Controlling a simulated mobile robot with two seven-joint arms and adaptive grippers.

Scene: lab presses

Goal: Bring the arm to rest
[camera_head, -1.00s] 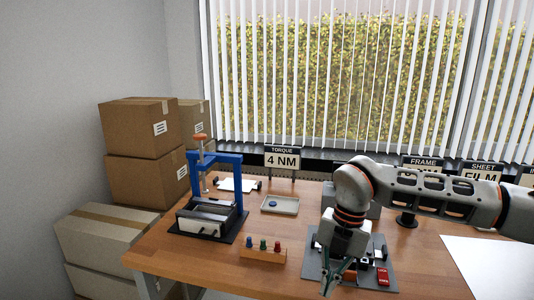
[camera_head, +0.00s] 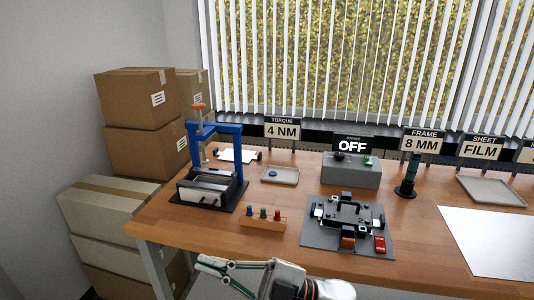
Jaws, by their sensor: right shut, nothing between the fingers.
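My right gripper (camera_head: 212,270) is low in the head view, in front of the table's front edge and below the tabletop in the picture. Its fingers point left, are shut and hold nothing. Its grey wrist and orange-ringed arm run off the bottom edge. My left gripper is not in view. The wooden table (camera_head: 190,232) stands behind the gripper, apart from it.
On the table stand a blue-framed press (camera_head: 240,160), a wooden peg block (camera_head: 262,222), a black fixture on a grey plate (camera_head: 347,215), a grey box (camera_head: 350,175) reading OFF and a dark green driver (camera_head: 407,180). Cardboard boxes (camera_head: 140,165) are stacked at left.

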